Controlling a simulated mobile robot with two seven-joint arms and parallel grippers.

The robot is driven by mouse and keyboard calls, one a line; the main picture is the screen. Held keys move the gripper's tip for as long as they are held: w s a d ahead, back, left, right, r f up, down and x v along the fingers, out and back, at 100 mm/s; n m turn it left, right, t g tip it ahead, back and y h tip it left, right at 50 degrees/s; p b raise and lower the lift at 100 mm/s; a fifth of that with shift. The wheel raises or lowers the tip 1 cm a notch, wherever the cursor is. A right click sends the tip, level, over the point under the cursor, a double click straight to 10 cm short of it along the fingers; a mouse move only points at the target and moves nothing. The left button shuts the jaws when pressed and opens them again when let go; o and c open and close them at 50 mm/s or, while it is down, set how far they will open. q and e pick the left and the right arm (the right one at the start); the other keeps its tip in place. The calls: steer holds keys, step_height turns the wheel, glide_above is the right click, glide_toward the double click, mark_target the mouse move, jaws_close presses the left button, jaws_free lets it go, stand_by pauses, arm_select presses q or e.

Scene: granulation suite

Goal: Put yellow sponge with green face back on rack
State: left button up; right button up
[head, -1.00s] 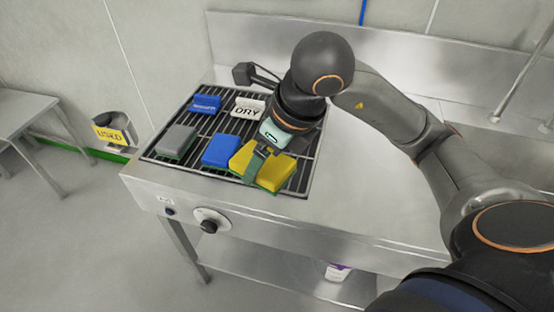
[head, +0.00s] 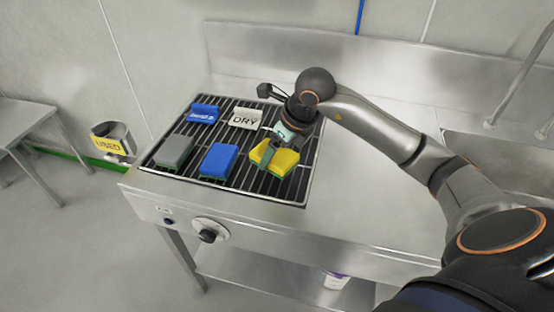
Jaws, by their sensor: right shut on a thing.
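The yellow sponge with a green face (head: 286,161) is at the right part of the dark slatted rack (head: 233,181). My right gripper (head: 270,154) comes down over it from above and is shut on it, with a finger across the yellow top. Green shows along the sponge's lower edge. I cannot tell whether its underside touches the slats or hangs just above them. My left gripper is not in view.
On the rack are a blue sponge (head: 218,160), a grey sponge (head: 174,150), a blue sign (head: 204,113) and a white "DRY" sign (head: 244,118). A bin labelled "USED" (head: 109,143) stands at the left. The steel counter (head: 352,190) right of the rack is clear.

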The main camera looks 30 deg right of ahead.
mark_target(277, 161)
steer(key=shift+w+d+f+p, duration=0.1)
steer(key=shift+f+p, duration=0.05)
steer(key=shift+f, duration=0.8)
steer(key=shift+w+d+f+p, duration=0.1)
steer(key=shift+f+p, duration=0.05)
steer(key=shift+f, duration=0.75)
steer(key=o, duration=0.9)
steer(key=shift+f, duration=0.1)
steer(key=shift+s+r, duration=0.15)
steer(key=shift+r, duration=0.45)
steer(key=v, duration=1.1)
